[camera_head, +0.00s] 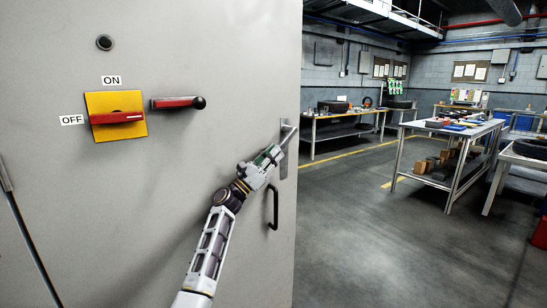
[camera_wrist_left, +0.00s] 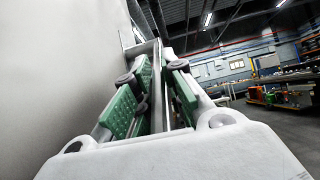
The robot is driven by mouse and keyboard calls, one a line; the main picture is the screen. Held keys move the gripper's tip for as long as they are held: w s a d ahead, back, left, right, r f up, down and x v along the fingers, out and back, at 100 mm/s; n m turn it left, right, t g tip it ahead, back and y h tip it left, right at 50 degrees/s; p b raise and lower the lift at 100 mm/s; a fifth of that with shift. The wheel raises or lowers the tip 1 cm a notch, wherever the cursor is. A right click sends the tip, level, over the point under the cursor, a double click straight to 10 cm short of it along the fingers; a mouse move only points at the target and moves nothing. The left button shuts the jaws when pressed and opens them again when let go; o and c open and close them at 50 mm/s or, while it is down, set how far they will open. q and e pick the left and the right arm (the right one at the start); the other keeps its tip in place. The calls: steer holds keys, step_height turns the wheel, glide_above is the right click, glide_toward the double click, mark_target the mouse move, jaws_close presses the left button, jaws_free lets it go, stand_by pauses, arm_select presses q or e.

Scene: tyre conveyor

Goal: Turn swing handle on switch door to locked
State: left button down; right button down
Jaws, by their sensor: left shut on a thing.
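The switch door (camera_head: 150,210) is a large light grey panel on the left of the head view. Its metal swing handle (camera_head: 289,136) is near the door's right edge and sticks out at a slant from its mounting plate. My left gripper (camera_head: 276,153) is shut on the swing handle. In the left wrist view, the green-padded fingers of this gripper (camera_wrist_left: 157,85) stand on either side of the metal handle (camera_wrist_left: 155,60). The fingers hide part of the handle. My right gripper is in neither view.
The door also carries a black pull handle (camera_head: 274,208), a red rotary switch (camera_head: 117,117) pointing level on a yellow plate, and a red lever (camera_head: 174,102) with a black knob. Workbenches (camera_head: 450,130) stand to the right, with open floor (camera_head: 370,240) before them.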

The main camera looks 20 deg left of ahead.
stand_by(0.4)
arm_select(q)
steer(key=c, duration=1.5)
jaws_free()
steer(key=shift+s+a+f, duration=0.1)
steer(key=shift+v, duration=5.9)
